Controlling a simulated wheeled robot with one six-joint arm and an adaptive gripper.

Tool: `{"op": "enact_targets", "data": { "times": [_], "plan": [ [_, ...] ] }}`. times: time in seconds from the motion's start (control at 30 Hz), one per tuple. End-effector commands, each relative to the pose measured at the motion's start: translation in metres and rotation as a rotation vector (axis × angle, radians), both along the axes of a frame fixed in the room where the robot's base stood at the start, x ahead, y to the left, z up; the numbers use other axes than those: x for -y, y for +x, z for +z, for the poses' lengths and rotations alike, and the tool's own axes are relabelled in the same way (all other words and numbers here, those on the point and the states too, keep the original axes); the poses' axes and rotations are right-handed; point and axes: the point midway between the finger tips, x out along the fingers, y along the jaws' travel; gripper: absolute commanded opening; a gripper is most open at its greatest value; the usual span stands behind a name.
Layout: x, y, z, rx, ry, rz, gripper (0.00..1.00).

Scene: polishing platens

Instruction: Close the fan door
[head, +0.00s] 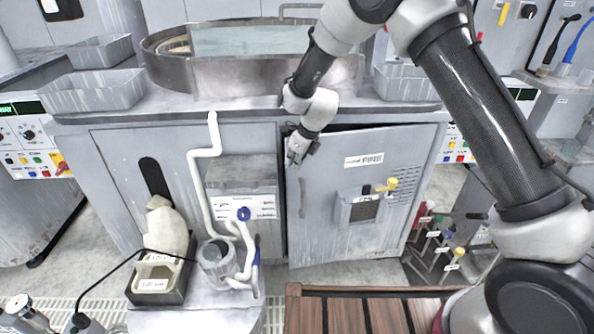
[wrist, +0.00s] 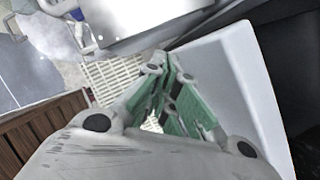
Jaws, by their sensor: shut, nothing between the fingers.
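The fan door (head: 335,225) is the grey cabinet door right of centre in the head view, with a white label, a yellow knob and a small grille panel. It stands ajar, with a dark gap along its top and left edges. My gripper (head: 293,160) is by the door's upper left corner; I cannot tell whether it touches the door. In the wrist view, my gripper (wrist: 162,62) has its green-padded fingers together and empty. A pale panel (wrist: 240,95), seemingly the door, fills the right side there, beside the fingers, with darkness beyond it.
A small stand (head: 180,318) with a jar (head: 215,262) and a dark tray (head: 180,290) is left of the door. A brown slatted platform (head: 300,312) lies in front. A rack of handled tools (head: 440,250) stands to the right. Basins (head: 92,92) sit on the counter.

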Motion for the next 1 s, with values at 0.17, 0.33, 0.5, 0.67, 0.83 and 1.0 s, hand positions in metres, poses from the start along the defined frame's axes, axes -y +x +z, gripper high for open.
{"op": "enact_targets", "data": {
  "times": [0.17, 0.33, 0.5, 0.67, 0.83, 1.0],
  "plan": [
    [-0.004, 0.013, 0.0, 0.0, 0.0, 0.0, 0.0],
    [-0.005, 0.019, 0.0, 0.0, 0.0, 0.0, 0.0],
    [-0.005, 0.02, 0.0, 0.0, 0.0, 0.0, 0.0],
    [-0.005, 0.019, 0.0, 0.0, 0.0, 0.0, 0.0],
    [-0.004, 0.019, 0.0, 0.0, 0.0, 0.0, 0.0],
    [0.005, 0.02, 0.0, -0.001, 0.001, -0.003, 0.0]
  ]
}}
